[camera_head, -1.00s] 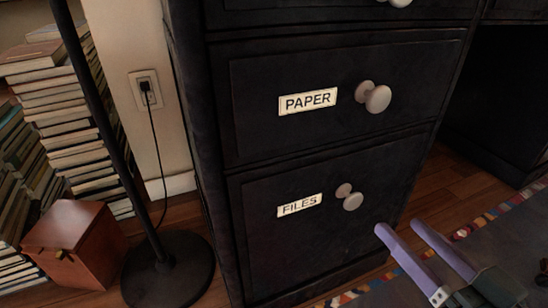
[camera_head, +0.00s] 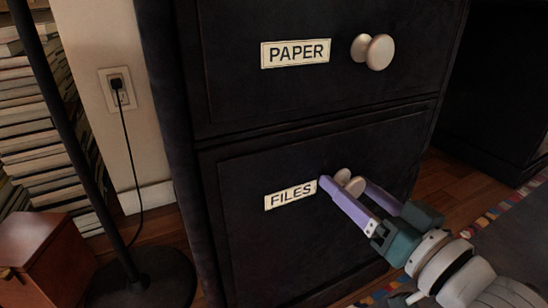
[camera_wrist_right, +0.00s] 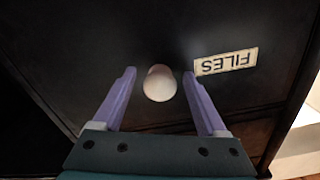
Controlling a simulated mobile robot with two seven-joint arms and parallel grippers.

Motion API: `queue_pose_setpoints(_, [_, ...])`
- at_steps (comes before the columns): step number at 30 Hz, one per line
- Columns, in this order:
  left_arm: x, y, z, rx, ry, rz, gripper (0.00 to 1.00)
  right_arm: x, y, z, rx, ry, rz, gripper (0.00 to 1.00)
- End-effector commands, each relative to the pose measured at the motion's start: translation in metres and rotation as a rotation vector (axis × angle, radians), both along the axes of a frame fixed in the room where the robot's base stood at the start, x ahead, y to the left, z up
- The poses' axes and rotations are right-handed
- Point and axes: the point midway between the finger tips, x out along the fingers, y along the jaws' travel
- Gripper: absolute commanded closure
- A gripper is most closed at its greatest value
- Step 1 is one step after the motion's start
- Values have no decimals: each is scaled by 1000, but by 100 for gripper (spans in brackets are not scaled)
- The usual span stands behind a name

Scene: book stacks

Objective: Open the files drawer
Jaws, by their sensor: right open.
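The files drawer (camera_head: 270,240) is the dark lower drawer and is shut. Its white FILES label (camera_head: 290,195) sits left of a round pale knob (camera_head: 354,185). My right gripper (camera_head: 346,182) is open, its two purple fingers on either side of the knob in the head view. In the right wrist view the knob (camera_wrist_right: 159,83) lies between the open fingers (camera_wrist_right: 158,76), with gaps on both sides. The label (camera_wrist_right: 226,62) shows upside down there. My left gripper is not in view.
The paper drawer (camera_head: 235,95) with its own knob (camera_head: 373,51) is above, shut. A lamp pole and round base (camera_head: 150,280), a reddish-brown box (camera_head: 40,255) and stacked books (camera_head: 40,125) stand at left. A rug (camera_head: 510,235) covers floor at right.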

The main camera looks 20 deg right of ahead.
Motion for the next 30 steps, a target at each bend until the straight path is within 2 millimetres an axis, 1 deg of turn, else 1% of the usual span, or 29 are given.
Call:
queue_pose_setpoints(7, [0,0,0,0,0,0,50,2,0,1,0,0,0,25])
queue_pose_setpoints(8, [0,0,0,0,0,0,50,2,0,1,0,0,0,26])
queue_pose_setpoints(27, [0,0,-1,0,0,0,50,1,0,0,0,0,0,98])
queue_pose_setpoints(28, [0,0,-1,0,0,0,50,1,0,0,0,0,0,100])
queue_pose_setpoints(30, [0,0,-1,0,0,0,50,1,0,0,0,0,0,100])
